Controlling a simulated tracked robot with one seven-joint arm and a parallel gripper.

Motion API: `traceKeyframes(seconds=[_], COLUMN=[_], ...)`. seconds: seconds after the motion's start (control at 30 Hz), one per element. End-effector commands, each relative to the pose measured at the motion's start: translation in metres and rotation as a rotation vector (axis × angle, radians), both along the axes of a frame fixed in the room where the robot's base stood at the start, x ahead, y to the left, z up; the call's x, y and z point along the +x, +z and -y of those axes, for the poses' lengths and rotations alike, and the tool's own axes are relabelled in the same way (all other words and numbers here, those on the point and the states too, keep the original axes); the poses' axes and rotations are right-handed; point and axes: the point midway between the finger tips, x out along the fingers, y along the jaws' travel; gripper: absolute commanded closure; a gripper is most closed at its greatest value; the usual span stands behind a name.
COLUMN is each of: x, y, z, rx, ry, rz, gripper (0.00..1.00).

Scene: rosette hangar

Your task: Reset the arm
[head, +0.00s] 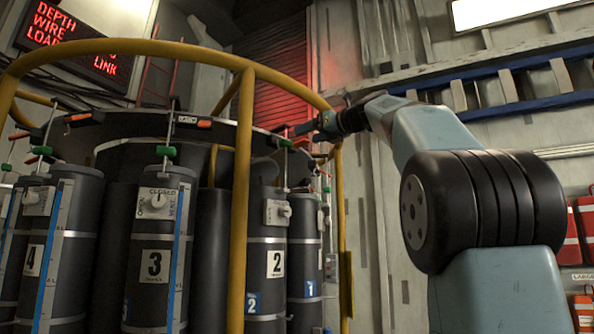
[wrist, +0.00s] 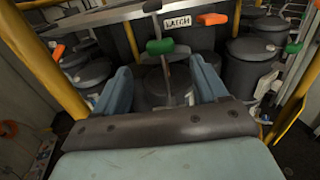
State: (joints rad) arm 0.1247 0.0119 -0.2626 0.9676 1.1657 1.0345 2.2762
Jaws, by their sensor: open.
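My gripper (head: 308,128) is at the end of my arm, which reaches up and left to the right side of the rosette in the head view. In the wrist view my gripper (wrist: 163,82) has its two blue fingers spread apart, with nothing held between them. A green handle (wrist: 160,46) on a thin rod shows ahead of the gap between the fingers. An orange handle (wrist: 212,19) and a plate reading LATCH (wrist: 177,22) are just beyond it. Whether a finger touches the rod cannot be told.
A yellow guard rail (head: 243,180) circles the rosette of dark numbered bottles, among them bottle 3 (head: 157,285) and bottle 2 (head: 266,292). Red cases (head: 585,230) stand at the far right. A lit red sign (head: 70,40) hangs top left. A yellow post (wrist: 48,60) is left of my gripper.

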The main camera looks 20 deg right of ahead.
Motion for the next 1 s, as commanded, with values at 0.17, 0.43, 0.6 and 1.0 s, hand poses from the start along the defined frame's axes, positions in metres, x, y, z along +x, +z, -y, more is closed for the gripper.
traceKeyframes(seconds=[0.17,0.43,0.6,1.0], x=[0.0,-0.009,-0.028,-0.098], y=[0.0,-0.033,-0.092,-0.256], z=[0.0,-0.001,-0.006,-0.03], rx=[0.0,-0.162,-0.451,-1.192], ry=[0.0,-0.015,-0.006,0.211], rz=[0.0,0.008,0.023,0.092], gripper=[0.28,0.28,0.28,0.28])
